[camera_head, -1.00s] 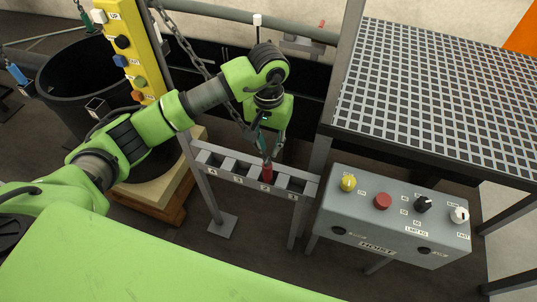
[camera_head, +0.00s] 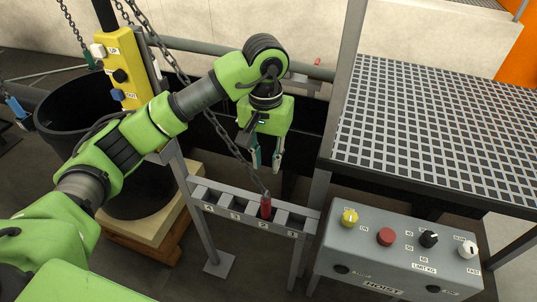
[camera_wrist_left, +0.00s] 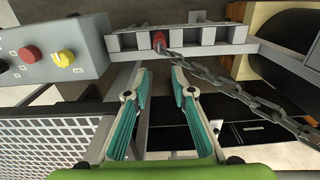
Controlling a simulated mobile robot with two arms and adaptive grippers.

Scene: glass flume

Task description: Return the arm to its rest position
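My left gripper (camera_head: 265,162) hangs pointing down above the grey slotted rack (camera_head: 224,212), clear of it. Its two teal-lined fingers stand apart with nothing between them, as the left wrist view (camera_wrist_left: 159,82) also shows. My left arm is bent, coming in from the left over the floor. A red chain end (camera_head: 265,207) sits in the rack slot above the label 2, below the gripper; it also shows in the wrist view (camera_wrist_left: 158,41). A chain (camera_head: 226,137) runs from it up to the upper left, passing close beside the gripper. My right gripper is out of view.
A grey hoist control box (camera_head: 400,250) with knobs stands at the front right. A grating-topped table (camera_head: 435,130) is behind it. A yellow pendant (camera_head: 122,70) hangs at the left before a black tub (camera_head: 75,110). A steel post rises right of the gripper.

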